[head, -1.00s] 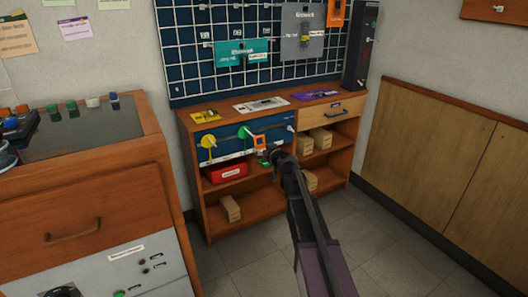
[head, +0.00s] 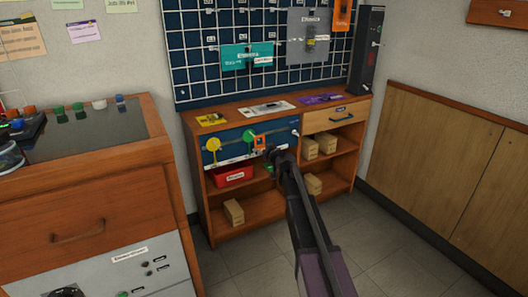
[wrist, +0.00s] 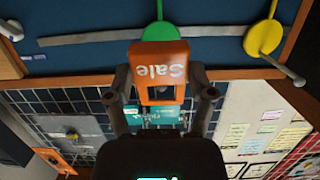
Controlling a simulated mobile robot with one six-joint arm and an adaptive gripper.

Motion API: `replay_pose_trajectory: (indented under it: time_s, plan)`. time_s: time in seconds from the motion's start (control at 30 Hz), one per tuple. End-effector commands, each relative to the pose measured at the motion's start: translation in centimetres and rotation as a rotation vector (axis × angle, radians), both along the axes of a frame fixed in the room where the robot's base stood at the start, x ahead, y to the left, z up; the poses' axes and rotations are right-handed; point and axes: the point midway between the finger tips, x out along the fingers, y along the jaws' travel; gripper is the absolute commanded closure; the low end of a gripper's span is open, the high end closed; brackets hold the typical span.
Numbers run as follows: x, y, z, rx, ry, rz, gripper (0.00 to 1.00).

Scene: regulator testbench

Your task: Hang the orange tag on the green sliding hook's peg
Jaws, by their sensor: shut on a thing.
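The orange tag (head: 259,142) is held upright in front of the blue rail panel. In the wrist view the tag (wrist: 155,58) reads "Sale" upside down and sits between the fingers. My gripper (wrist: 159,82) is shut on it; in the head view my gripper (head: 268,151) is just right of and below the green hook. The green sliding hook (head: 249,135) is a round disc on the rail. In the wrist view the tag overlaps the edge of the green disc (wrist: 158,37). The peg is hidden, and I cannot tell whether the tag touches it.
A yellow sliding hook (head: 213,145) is left of the green one on the same rail. A white-tipped knob (head: 295,133) is at the panel's right. Below are a red bin (head: 232,174) and wooden blocks (head: 233,211). Flat coloured cards lie on the cabinet top.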

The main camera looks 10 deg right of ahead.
Motion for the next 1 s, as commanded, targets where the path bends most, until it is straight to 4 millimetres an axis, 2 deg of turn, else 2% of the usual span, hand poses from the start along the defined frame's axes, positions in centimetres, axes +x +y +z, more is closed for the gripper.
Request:
replay_pose_trajectory:
  time_s: [0.6,1.0]
  plan:
    - [2.5,0.8,-0.5,0.001,-0.001,0.000,0.70]
    - [3.1,1.0,-0.8,0.001,0.000,0.000,0.70]
